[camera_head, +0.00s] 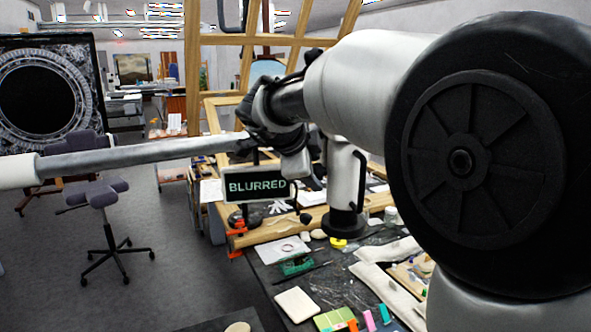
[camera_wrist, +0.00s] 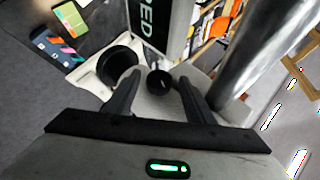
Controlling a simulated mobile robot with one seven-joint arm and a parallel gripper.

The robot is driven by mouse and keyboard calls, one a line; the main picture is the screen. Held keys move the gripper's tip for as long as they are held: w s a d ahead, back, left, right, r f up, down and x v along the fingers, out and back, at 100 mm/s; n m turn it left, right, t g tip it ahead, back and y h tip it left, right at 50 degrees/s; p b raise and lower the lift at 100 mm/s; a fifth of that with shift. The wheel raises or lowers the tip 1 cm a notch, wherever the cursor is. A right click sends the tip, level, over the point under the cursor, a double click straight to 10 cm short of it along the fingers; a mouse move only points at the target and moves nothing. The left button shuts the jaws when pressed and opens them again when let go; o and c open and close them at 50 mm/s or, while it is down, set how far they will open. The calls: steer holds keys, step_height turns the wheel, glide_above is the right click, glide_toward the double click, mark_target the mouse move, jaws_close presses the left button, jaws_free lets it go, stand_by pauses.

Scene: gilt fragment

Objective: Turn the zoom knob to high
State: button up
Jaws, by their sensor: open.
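In the wrist view, my gripper (camera_wrist: 160,79) is open, with one dark finger on each side. A small round black knob (camera_wrist: 159,82) lies between the fingertips, with gaps visible on both sides. I cannot tell how far it is beyond the tips. A larger black round part (camera_wrist: 119,65) is left of the left finger. Both are on a pale device body (camera_wrist: 146,104). I cannot read any marking that names the zoom knob. A dark display reading "BLURRED" (camera_head: 258,186) hangs beside the device in the head view; part of it shows in the wrist view (camera_wrist: 148,25). My gripper is not clearly distinguishable in the head view.
A metal bar (camera_head: 140,157) runs across left of the device. A metal post (camera_head: 345,185) stands on the cluttered bench, which holds a pale block (camera_head: 296,304) and several small items. A stool (camera_head: 107,215) stands on open floor at left. My arm covers the right side.

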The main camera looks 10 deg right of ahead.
steer(key=c, duration=1.1)
steer(key=shift+o, duration=0.2)
steer(key=shift+s+f+m+t+h+b, duration=0.1)
steer(key=shift+f+m+t+h+b, duration=0.25)
steer(key=shift+m+t+h+b, duration=2.55)
steer(key=shift+s+f+n+t+y+b, duration=0.1)
steer(key=shift+f+n+t+y+b, duration=0.75)
steer(key=shift+b, duration=4.95)
steer(key=shift+r+m+t+h+b, duration=0.1)
steer(key=shift+m+t+b, duration=0.65)
steer(key=shift+t+b, duration=2.4)
steer(key=shift+g+b, duration=1)
steer(key=shift+b, duration=0.2)
steer(key=o, duration=1.1)
steer(key=shift+c, duration=0.2)
